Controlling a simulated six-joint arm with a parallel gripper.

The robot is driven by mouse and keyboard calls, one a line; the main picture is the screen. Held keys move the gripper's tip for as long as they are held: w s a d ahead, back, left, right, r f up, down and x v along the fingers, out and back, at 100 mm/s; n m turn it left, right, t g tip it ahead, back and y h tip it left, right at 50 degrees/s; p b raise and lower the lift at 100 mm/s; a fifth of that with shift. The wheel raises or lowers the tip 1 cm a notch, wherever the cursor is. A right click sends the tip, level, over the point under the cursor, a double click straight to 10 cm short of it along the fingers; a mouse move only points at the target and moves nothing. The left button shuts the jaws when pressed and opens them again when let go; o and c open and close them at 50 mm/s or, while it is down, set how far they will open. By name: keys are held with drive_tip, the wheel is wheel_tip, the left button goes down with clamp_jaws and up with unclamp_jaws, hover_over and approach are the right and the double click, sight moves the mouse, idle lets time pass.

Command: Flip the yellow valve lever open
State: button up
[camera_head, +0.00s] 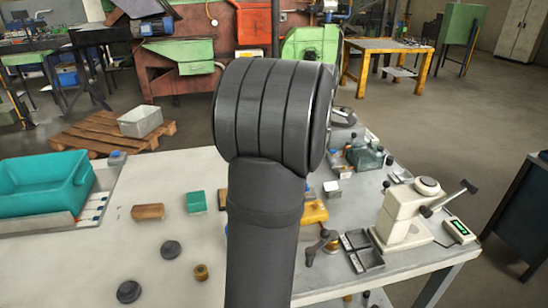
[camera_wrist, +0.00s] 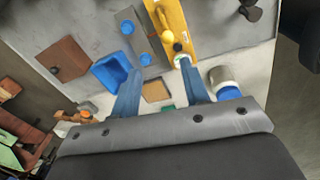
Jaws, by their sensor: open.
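The yellow valve body (camera_wrist: 184,24) lies near the top centre of the wrist view. A yellow lever (camera_wrist: 161,17) runs along its left side and ends in a rounded knob. My gripper (camera_wrist: 160,67) is open, its two blue fingers spread apart with nothing held between them. The right fingertip is close to the lower end of the valve body; I cannot tell whether they touch. In the head view, part of a yellow body (camera_head: 314,212) shows just right of my dark arm. There my arm hides my gripper, and the lever cannot be made out.
In the head view, a white instrument (camera_head: 409,211) and a dark two-part tray (camera_head: 361,251) stand right of the arm. A teal bin (camera_head: 45,183), brown block (camera_head: 148,212) and green block (camera_head: 196,202) are on the left.

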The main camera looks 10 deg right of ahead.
drive_tip(key=m, duration=0.1)
drive_tip(key=f+m, duration=0.1)
drive_tip(key=w+f+m, duration=0.1)
drive_tip(key=shift+a+t, duration=0.3)
drive_tip(key=shift+a, duration=0.05)
drive_tip(key=c, duration=0.7)
drive_tip(key=f+m, duration=0.1)
drive_tip(key=m, duration=0.1)
drive_tip(key=w+a+f+m, duration=0.1)
drive_tip(key=m, duration=0.1)
drive_tip(key=f+m+t, duration=0.1)
drive_tip(key=m, duration=0.1)
drive_tip(key=shift+w+a+f+m+y, duration=0.15)
drive_tip(key=shift+w+m+y, duration=0.15)
drive_tip(key=shift+m, duration=0.1)
clamp_jaws()
drive_tip(key=m, duration=0.1)
drive_tip(key=f+m, duration=0.1)
drive_tip(key=m+t, duration=0.1)
drive_tip(key=m, duration=0.1)
drive_tip(key=shift+w+a+f, duration=0.35)
drive_tip(key=shift+f, duration=0.05)
